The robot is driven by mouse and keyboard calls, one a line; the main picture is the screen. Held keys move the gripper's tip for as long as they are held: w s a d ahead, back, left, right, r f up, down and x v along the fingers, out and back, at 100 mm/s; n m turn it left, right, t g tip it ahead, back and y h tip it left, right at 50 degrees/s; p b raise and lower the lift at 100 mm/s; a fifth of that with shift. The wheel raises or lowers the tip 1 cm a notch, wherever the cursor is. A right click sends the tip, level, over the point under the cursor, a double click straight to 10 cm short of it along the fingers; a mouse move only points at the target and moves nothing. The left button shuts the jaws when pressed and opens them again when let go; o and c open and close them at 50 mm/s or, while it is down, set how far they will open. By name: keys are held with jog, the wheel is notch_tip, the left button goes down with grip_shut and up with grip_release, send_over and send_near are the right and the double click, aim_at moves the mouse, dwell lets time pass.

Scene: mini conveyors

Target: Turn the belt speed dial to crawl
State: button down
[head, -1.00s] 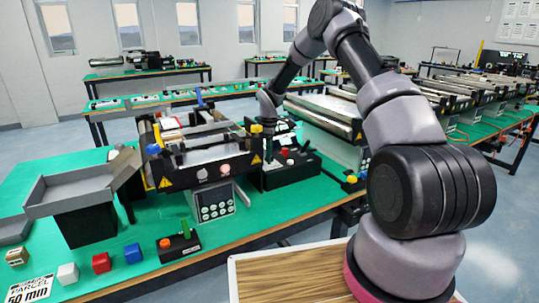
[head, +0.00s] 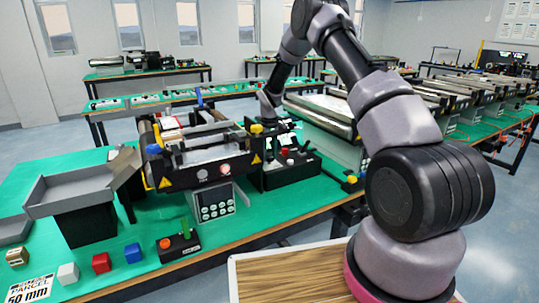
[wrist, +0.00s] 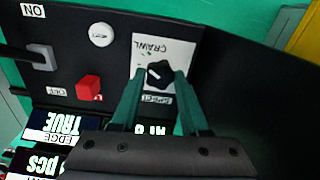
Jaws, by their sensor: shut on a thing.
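The speed dial is a black knob (wrist: 159,73) on a white plate (wrist: 176,50) in the wrist view. CRAWL is printed on the plate's far side, and a second label, hard to read, lies on the near side. My gripper (wrist: 160,82) has its two green fingers on either side of the knob and is shut on it. A small pale mark shows on the knob, but I cannot tell its exact setting. In the head view the dial is too small to make out on the black control box (head: 291,170).
Beside the dial are a red button (wrist: 88,87), a white round button (wrist: 101,35) and a grey lever (wrist: 42,56). A mini conveyor (head: 200,165) stands left of the box. Red (head: 101,262), white (head: 68,273) and blue (head: 133,253) cubes lie at the bench's front left.

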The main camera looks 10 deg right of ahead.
aim_at(269, 157)
jog(key=shift+m, duration=1.1)
jog(key=shift+c, duration=2)
grip_release()
jog(key=shift+r, duration=0.1)
notch_tip(269, 157, up, 11)
jog(key=shift+f, duration=0.2)
